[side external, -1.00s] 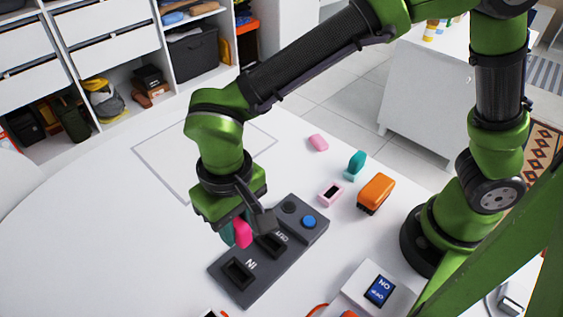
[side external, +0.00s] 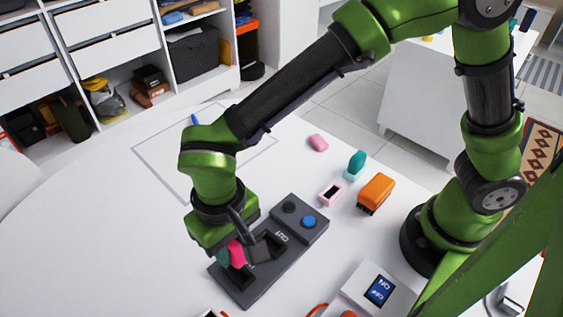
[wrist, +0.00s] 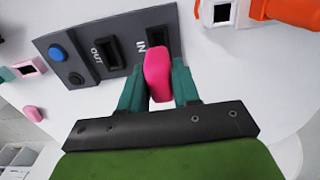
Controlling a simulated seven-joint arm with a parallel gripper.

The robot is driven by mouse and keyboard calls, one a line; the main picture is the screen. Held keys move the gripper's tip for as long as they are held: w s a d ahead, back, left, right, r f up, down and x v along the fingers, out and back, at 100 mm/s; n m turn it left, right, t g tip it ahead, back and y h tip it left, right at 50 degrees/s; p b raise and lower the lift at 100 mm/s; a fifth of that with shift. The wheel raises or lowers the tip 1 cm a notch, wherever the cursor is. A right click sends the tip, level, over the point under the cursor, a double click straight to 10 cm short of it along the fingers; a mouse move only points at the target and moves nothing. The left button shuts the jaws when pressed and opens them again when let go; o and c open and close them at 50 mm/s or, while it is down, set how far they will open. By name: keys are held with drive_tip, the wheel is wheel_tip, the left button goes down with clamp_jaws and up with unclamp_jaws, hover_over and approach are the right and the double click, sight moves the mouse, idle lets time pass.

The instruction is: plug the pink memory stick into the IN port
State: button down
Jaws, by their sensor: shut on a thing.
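The pink memory stick (wrist: 158,75) is held between the teal fingers of my gripper (wrist: 160,85) in the wrist view. In the side view the stick (side external: 237,254) shows under my gripper (side external: 232,256), at the IN end of the dark port block (side external: 285,262). The IN port (wrist: 155,36) is partly hidden behind the stick in the wrist view and covered by my gripper in the side view. I cannot tell whether the stick's tip is in the port. The OUT port (wrist: 110,53) is empty beside it.
A blue button (side external: 309,222) sits at the block's far end. A pink pod with a dark window (side external: 330,193), a teal piece (side external: 356,165), an orange box (side external: 376,193) and a pink cap (side external: 318,142) lie beyond it. An ON/OFF switch box (side external: 380,290) stands at the front.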

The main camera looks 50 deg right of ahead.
sight(234, 255)
drive_tip(key=shift+f, duration=1.6)
drive_tip(key=shift+f, duration=1.3)
drive_tip(key=c, duration=0.7)
unclamp_jaws()
drive_tip(key=shift+c, duration=0.2)
wheel_tip(234, 255, up, 17)
